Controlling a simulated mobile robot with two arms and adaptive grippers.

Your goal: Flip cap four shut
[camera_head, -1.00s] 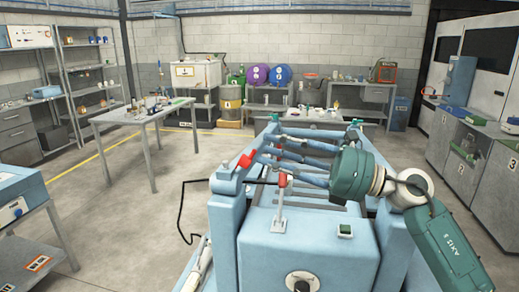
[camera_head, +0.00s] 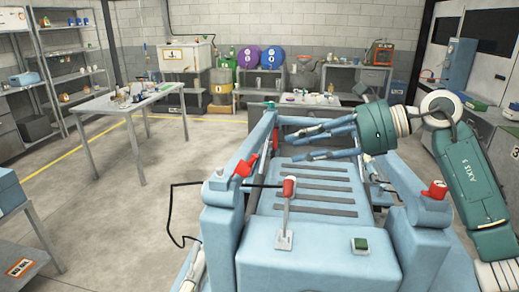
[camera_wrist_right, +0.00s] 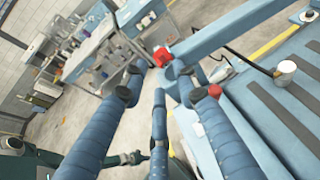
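Red flip caps show on the blue machine's frame: one at the left post (camera_head: 243,166) and one on the right post (camera_head: 437,189). Another red piece (camera_head: 276,140) on the left rail is partly visible near my fingers. I cannot read which is cap four. My right gripper (camera_head: 288,139) has its blue fingers spread and empty, above the machine bed and pointing left. In the right wrist view the fingers (camera_wrist_right: 165,97) are apart, with a red cap (camera_wrist_right: 162,57) beyond their tips. My left gripper is out of view.
A red-knobbed lever (camera_head: 288,190) stands on the machine's near block, beside a green button (camera_head: 360,244). The slatted bed (camera_head: 320,190) is bare. A table (camera_head: 110,104) with small items stands left, a shelf rack (camera_head: 65,60) behind it. Open floor lies between.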

